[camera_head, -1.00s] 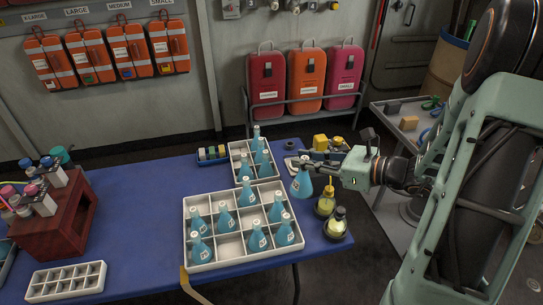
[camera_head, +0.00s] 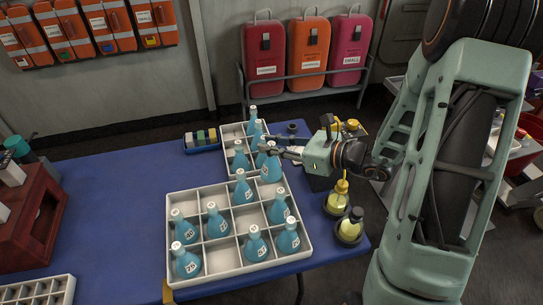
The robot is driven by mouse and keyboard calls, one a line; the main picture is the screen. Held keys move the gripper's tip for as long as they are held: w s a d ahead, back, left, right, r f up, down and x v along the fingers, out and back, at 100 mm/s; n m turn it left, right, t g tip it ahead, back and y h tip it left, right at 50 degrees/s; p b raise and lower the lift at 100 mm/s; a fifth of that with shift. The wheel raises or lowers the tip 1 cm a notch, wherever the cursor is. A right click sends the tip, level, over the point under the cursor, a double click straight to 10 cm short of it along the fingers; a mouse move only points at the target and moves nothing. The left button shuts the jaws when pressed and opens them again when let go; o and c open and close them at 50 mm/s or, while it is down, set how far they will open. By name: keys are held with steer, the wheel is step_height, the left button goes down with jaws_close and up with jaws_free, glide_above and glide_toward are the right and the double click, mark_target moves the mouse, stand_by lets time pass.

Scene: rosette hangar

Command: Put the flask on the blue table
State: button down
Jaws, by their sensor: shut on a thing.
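My gripper (camera_head: 274,152) is shut on a blue flask (camera_head: 270,170) with a white label. The flask hangs roughly upright near the back right corner of the large white divided tray (camera_head: 222,262); its height above the surface is hard to tell. The blue table (camera_head: 115,205) carries this tray and a smaller white tray (camera_head: 233,129) behind it. Both trays hold similar blue flasks. The gripper's fingers partly cover the neck of the held flask and some of the smaller tray.
Two yellow flasks (camera_head: 339,195) stand in dark holders at the table's right edge. A small blue rack (camera_head: 203,139) sits at the back. A dark red rack (camera_head: 30,215) and a white rack (camera_head: 38,291) are at the left. The table between is clear.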

mark_target(279, 168)
steer(key=shift+f+b, duration=2.65)
steer(key=shift+f, duration=1.5)
steer(key=c, duration=1.7)
jaws_free()
